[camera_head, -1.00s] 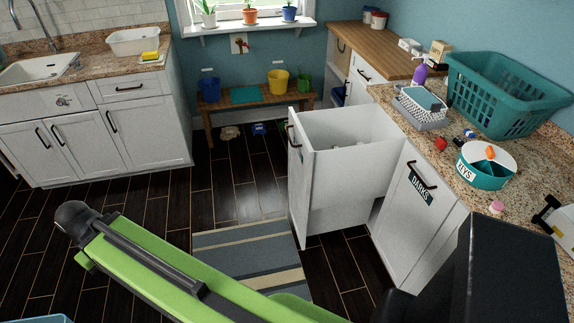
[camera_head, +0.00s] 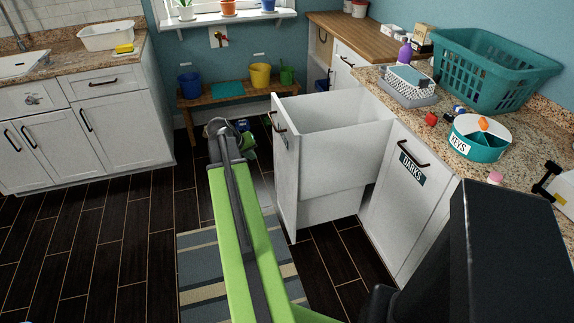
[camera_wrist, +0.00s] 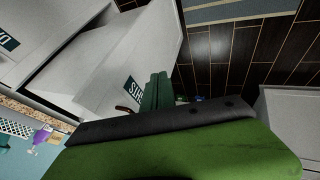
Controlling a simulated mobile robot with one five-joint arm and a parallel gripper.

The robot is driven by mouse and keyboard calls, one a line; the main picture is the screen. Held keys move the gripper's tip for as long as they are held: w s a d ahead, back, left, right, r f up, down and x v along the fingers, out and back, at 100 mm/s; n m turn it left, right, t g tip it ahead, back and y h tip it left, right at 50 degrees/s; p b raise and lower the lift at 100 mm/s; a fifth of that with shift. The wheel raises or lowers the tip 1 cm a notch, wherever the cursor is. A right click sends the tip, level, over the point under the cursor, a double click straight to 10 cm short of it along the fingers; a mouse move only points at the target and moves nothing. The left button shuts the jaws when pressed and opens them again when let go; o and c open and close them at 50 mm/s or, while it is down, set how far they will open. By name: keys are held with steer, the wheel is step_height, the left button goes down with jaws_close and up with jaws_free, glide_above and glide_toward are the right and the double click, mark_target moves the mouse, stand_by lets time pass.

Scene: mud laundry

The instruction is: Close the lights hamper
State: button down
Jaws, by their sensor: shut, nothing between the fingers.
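The lights hamper (camera_head: 335,160) is a white pull-out bin, drawn well out from under the counter on the right, its top open. Its front panel (camera_head: 287,178) faces left and has a dark handle (camera_head: 277,122). The wrist view shows the panel with a dark label (camera_wrist: 134,90), partly hidden and not fully legible. My gripper (camera_wrist: 157,90) is shut and empty, its green fingers close together beside that label. In the head view it is partly hidden at the arm's end, left of the front panel. I cannot tell whether it touches the panel.
The closed darks hamper (camera_head: 408,200) stands to the right. A bench (camera_head: 215,97) with buckets is at the back wall. A striped rug (camera_head: 205,270) lies under my arm. The dark floor on the left is clear. The counter holds a teal basket (camera_head: 490,75) and a keys tray (camera_head: 478,150).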

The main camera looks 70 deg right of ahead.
steer(key=s+d, duration=0.4)
steer(key=s, duration=0.1)
steer(key=b, duration=0.8)
glide_toward(290, 160)
step_height(290, 160, down, 3)
steer(key=d, duration=0.1)
steer(key=shift+s+d+f+m+g, duration=0.2)
steer(key=shift+d+f+m+g, duration=0.1)
steer(key=shift+d+m, duration=0.15)
